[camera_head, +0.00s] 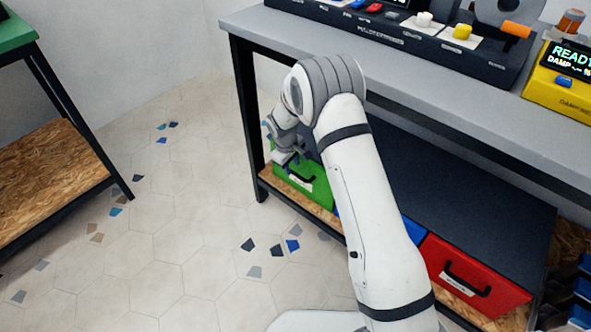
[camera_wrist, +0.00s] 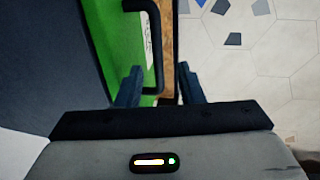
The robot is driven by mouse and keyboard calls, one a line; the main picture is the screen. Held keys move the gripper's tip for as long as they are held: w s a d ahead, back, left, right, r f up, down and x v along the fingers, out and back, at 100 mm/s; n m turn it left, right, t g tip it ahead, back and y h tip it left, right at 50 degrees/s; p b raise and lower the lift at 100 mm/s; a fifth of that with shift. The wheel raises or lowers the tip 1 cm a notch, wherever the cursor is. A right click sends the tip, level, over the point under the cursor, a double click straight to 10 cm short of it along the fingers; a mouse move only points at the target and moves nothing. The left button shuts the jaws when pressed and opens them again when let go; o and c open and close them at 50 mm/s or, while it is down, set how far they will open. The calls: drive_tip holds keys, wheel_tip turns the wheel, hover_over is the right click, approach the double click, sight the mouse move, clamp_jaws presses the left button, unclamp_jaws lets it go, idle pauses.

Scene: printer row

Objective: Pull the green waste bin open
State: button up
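The green waste bin (camera_head: 318,191) sits at the left end of the lower shelf, its front facing the aisle, with a black handle and a white label. My gripper (camera_head: 284,157) is at the upper left of its front and covers part of it. In the wrist view, the green front (camera_wrist: 112,40) runs along the left and the black handle (camera_wrist: 157,45) stands out from it. My gripper (camera_wrist: 160,82) is open there; the handle's near end lies between the two fingers, with a visible gap to the right finger. Contact with the left finger is unclear.
A red bin (camera_head: 480,285) and a mostly hidden blue bin (camera_head: 412,232) share the shelf, under a dark top panel. The grey workbench (camera_head: 275,35) overhangs them, with a black leg (camera_head: 250,120) beside the green bin. Tiled floor (camera_head: 190,215) in front is clear.

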sight(294, 173)
drive_tip(key=shift+w+d+f+b, duration=0.2)
drive_tip(key=shift+f, duration=0.65)
drive_tip(key=shift+w+d+f+b, duration=0.15)
drive_tip(key=shift+d+f+b, duration=0.05)
drive_tip(key=shift+f, duration=0.65)
clamp_jaws()
